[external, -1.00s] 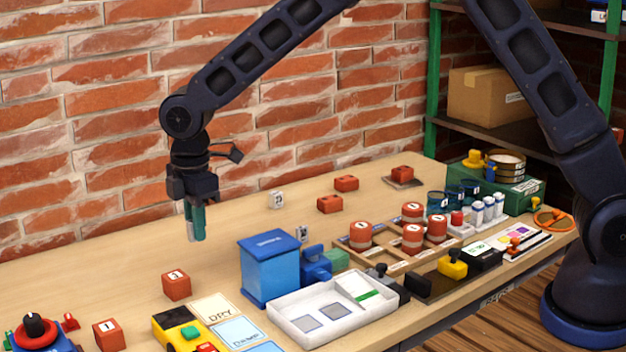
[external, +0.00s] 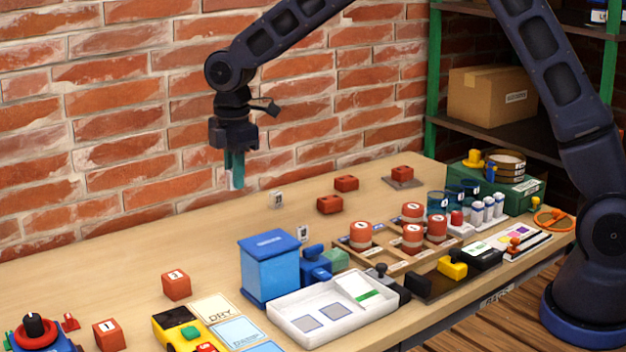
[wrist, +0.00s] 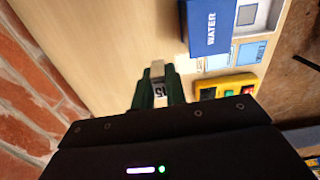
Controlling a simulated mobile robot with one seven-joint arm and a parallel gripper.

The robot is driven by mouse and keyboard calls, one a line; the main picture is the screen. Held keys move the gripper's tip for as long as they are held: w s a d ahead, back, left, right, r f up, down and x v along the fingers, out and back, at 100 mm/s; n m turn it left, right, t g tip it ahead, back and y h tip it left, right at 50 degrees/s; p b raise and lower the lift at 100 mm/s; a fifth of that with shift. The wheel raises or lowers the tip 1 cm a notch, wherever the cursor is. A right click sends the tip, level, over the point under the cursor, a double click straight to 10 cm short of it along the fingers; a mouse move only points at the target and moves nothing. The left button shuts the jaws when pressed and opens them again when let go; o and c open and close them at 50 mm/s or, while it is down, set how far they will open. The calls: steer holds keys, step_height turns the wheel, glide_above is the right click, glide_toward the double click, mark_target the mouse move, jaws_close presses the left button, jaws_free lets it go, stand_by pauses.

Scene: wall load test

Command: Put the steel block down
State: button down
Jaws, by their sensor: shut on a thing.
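My gripper (external: 236,180) hangs with its green fingers pointing down, well above the back of the bench and close to the brick wall. It is shut on the steel block (wrist: 158,84), a small grey piece with a white label, which shows between the fingers in the wrist view. In the external view only a pale sliver of the block shows at the fingertips. Nothing touches the block from below. The bench top (external: 130,258) under it is bare wood.
Two small grey labelled pieces (external: 277,200) (external: 303,233) stand to the right. A blue WATER box (external: 268,268) and white tray (external: 330,310) stand nearer the front. A red numbered cube (external: 176,284) is at left. The back-left bench is clear.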

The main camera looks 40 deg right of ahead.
steer(key=w+d, duration=0.4)
steer(key=d, duration=1.1)
glide_above(337, 230)
step_height(337, 230, down, 20)
steer(key=shift+r, duration=0.1)
steer(key=c, duration=1.4)
jaws_free()
steer(key=shift+f, duration=0.2)
steer(key=shift+c, duration=0.2)
steer(key=shift+r, duration=0.15)
